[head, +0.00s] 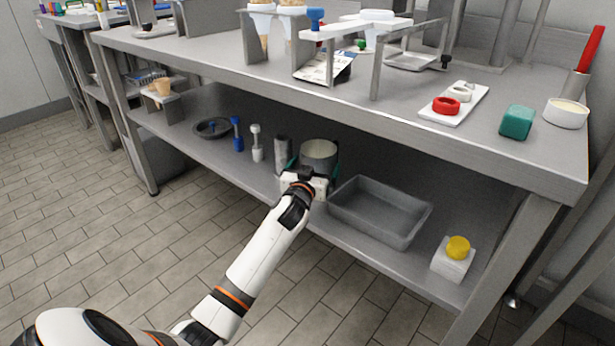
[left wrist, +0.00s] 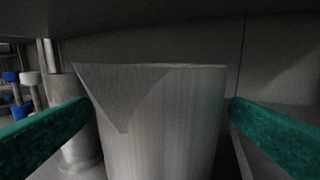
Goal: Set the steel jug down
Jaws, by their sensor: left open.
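The steel jug (head: 319,154) stands upright on the lower shelf (head: 350,247) of the steel table. In the left wrist view its grey wall and pouring lip (left wrist: 165,115) fill the middle. My left gripper (head: 307,172) reaches in at the jug's near side. Its two green fingers (left wrist: 160,130) are open, one on each side of the jug, with a gap visible at the right finger. Whether the left finger touches the jug I cannot tell. The jug's lower part is hidden in both views. My right gripper is not in view.
A grey cylinder (head: 282,152) stands close left of the jug, and a grey tray (head: 385,213) lies just right of it. White and blue plungers (head: 257,143) stand further left. The tabletop (head: 420,95) hangs over the shelf. A white block with a yellow knob (head: 453,260) stands at the right.

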